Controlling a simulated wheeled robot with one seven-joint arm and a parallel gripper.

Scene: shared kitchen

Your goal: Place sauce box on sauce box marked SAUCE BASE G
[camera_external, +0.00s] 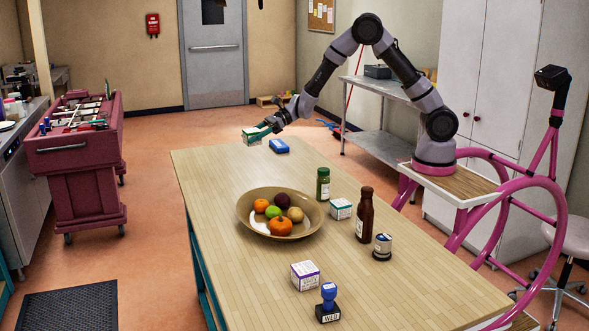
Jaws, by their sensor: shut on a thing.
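My gripper (264,130) is at the far left end of the wooden table. It is shut on a small white and teal box (251,137), held above the tabletop near the far edge. Another white and teal box (340,209) stands on the table right of the bowl, between a green jar and a brown bottle. A white and purple box (305,276) stands nearer the front. The print on the boxes is too small to read, so I cannot tell which is marked SAUCE BASE G.
A blue item (279,146) lies on the table near my gripper. A fruit bowl (250,222) is mid-table, with a green jar (323,186), brown bottle (365,216), dark-and-white round item (382,247) and blue-handled stamp (328,302) around it. The table's left side and front right are clear.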

